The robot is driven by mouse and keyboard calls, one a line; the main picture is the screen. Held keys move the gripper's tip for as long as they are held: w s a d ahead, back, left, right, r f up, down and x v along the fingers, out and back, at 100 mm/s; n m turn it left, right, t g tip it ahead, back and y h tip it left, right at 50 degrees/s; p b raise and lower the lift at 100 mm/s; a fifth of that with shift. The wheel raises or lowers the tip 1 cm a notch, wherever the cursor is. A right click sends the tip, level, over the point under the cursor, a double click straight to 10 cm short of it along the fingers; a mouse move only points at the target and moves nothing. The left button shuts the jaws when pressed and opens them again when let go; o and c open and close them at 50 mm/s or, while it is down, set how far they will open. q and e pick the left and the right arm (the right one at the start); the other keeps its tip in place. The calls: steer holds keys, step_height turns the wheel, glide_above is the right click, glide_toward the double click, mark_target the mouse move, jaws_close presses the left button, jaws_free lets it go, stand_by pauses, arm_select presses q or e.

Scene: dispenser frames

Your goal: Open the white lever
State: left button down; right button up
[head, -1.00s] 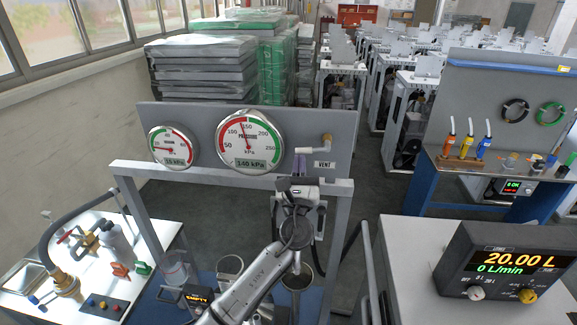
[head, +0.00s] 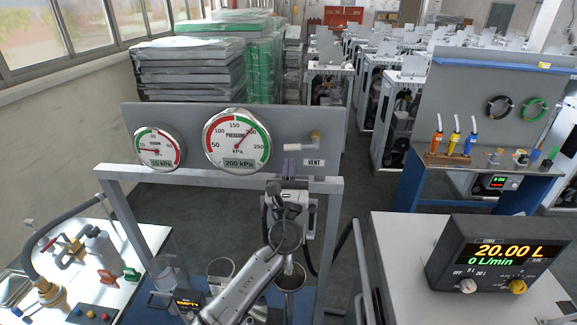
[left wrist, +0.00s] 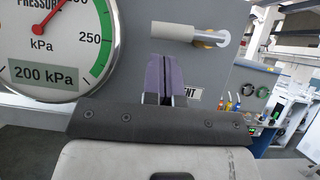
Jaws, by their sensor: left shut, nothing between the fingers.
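The white lever (left wrist: 172,31) is a pale, horizontal cylinder on the grey gauge panel. It extends left from a brass pivot in the left wrist view. In the head view, my left gripper (head: 290,166) is in front of the panel, left of the VENT label. My right gripper is not in view.
A large pressure gauge (head: 237,139) reading 200 kPa and a smaller gauge (head: 158,150) are left of the lever. A grey frame post (head: 327,225) stands right of my arm. A flow display (head: 492,260) sits on a bench at the right.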

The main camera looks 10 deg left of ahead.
arm_select(q)
steer(key=f+b+v, duration=0.1)
steer(key=b+v, duration=0.2)
steer(key=v, duration=0.8)
steer(key=shift+w+d+f, duration=0.15)
steer(key=shift+d+f, duration=0.1)
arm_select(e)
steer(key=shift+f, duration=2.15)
